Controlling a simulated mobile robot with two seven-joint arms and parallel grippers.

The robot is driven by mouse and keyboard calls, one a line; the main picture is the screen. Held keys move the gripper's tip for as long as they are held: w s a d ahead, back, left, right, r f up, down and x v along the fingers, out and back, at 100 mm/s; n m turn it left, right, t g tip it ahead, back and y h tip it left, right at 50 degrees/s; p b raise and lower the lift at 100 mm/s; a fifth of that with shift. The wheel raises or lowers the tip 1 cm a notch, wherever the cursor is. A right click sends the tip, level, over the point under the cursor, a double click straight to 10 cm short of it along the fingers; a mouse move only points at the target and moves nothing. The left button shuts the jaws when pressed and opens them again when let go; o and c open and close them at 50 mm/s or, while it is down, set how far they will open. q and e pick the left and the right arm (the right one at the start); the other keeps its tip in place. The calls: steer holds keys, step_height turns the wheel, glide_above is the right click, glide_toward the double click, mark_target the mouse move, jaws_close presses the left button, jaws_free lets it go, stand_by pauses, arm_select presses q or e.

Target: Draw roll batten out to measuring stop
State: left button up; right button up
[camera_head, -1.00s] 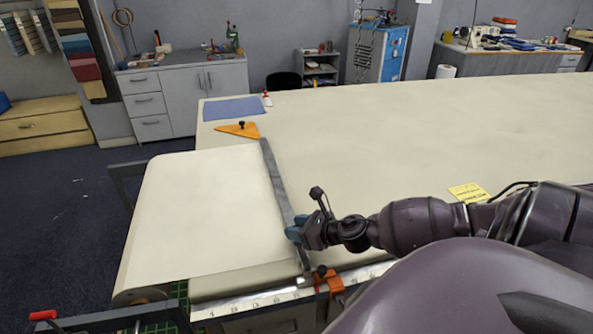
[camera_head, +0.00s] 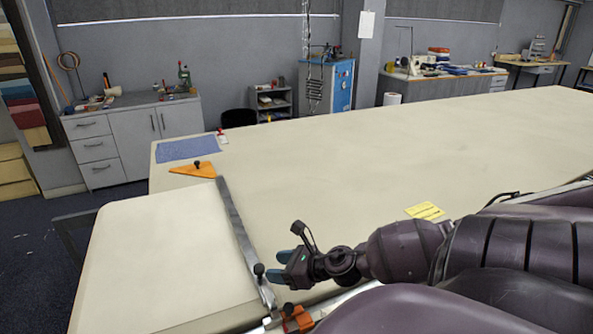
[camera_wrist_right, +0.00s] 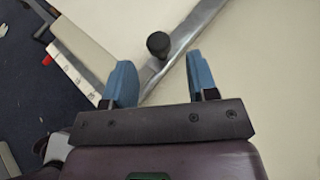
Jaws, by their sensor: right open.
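The batten is a long grey metal bar (camera_head: 238,230) lying slantwise along the edge of the cream cloth. Its black knob (camera_head: 259,269) stands near its near end and also shows in the right wrist view (camera_wrist_right: 158,44). My right gripper (camera_head: 278,266) has blue fingers, is open and empty, and is just right of the knob. In the wrist view the knob lies just beyond the gap between the fingertips (camera_wrist_right: 160,66), apart from both. An orange clamp with a black knob (camera_head: 297,318) sits at the table's front edge; I cannot tell whether it is the measuring stop. My left gripper is not in view.
Cream cloth (camera_head: 160,260) spreads left of the batten. An orange triangle (camera_head: 193,170) and a blue sheet (camera_head: 188,149) lie at the far left corner. A yellow note (camera_head: 425,211) lies on the long table (camera_head: 400,150), whose middle is clear.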

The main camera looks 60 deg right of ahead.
steer(key=shift+v, duration=2.45)
